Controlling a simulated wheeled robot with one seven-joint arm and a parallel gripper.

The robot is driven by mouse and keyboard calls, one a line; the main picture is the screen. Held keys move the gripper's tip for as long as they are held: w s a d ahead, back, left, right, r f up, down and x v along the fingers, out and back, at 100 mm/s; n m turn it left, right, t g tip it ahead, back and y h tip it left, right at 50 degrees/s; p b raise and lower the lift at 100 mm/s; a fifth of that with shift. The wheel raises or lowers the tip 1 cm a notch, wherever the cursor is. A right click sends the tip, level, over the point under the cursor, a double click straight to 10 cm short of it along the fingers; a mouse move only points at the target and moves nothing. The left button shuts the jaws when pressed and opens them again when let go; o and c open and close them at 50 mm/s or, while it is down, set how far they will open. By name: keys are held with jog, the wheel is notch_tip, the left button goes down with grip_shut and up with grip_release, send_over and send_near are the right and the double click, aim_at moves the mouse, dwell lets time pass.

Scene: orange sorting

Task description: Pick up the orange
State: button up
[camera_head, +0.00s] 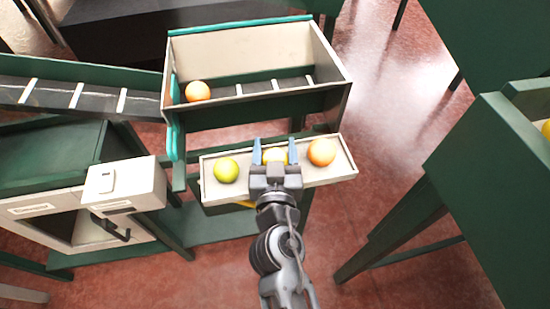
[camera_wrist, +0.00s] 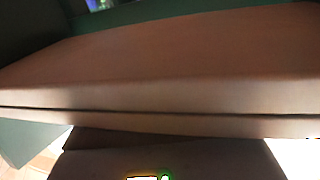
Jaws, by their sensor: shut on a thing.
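My gripper (camera_head: 274,152) is over the narrow pale tray (camera_head: 345,166), its two blue fingers on either side of a yellow-orange fruit (camera_head: 275,156). It is shut on this fruit, which is partly hidden behind the gripper. I cannot tell whether the fruit still touches the tray. An orange fruit with a reddish tint (camera_head: 322,152) sits on the tray just right of the gripper. A yellow-green fruit (camera_head: 226,170) sits left of it. Another orange fruit (camera_head: 197,91) lies at the left of the bin behind. No fruit can be made out clearly in the wrist view.
The green-edged bin (camera_head: 240,47) stands right behind the tray, with a dark conveyor (camera_head: 55,96) at its left. A white box (camera_head: 124,184) is at left. A green bench (camera_head: 500,180) stands at right. Brown-pink panels fill most of the wrist view.

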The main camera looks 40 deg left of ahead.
notch_tip(320, 180, up, 5)
jog(key=shift+p, duration=1.2)
jog(key=w+d+r+p, duration=0.1)
jog(key=d+r+p, duration=0.4)
jog(key=d, duration=0.5)
jog(key=shift+w, duration=0.15)
jog(key=shift+w+d+r, duration=0.15)
jog(key=shift+d+r, duration=0.35)
jog(key=shift+d, duration=0.3)
